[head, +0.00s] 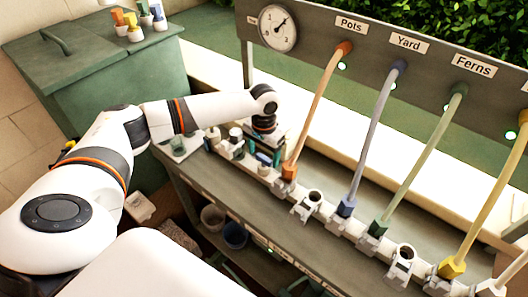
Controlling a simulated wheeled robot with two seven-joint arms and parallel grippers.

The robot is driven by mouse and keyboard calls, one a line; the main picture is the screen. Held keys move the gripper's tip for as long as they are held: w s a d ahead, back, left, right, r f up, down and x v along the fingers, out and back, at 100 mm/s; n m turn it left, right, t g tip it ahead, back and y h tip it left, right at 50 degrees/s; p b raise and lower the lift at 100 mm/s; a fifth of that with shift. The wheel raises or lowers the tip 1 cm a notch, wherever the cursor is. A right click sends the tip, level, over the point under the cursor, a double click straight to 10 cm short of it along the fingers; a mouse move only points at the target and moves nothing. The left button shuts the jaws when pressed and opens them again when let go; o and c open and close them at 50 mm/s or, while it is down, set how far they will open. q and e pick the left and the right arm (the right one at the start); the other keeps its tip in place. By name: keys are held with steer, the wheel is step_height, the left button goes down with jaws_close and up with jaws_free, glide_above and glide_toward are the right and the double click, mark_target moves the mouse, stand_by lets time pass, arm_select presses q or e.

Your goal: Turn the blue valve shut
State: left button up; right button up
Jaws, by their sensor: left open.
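My left gripper (262,158) points down over the left end of a white manifold of pipe fittings. It is open. Small blue-teal parts show around and below its fingers, but they are too small and too covered to tell which is the blue valve or how its handle is turned. I cannot tell whether the fingers touch it. A blue connector (347,207) on the manifold joins a grey-blue hose (378,135) that runs up to the "Yard" label (409,43). My right gripper is out of view.
An orange hose (318,108) with an orange connector rises close to the right of my left gripper. Green (425,150) and yellow (490,200) hoses stand further right. A round gauge (278,28) is on the back panel. A green chest (100,75) with small coloured fittings stands at the left.

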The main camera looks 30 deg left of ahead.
arm_select(q)
steer(key=shift+f, duration=0.3)
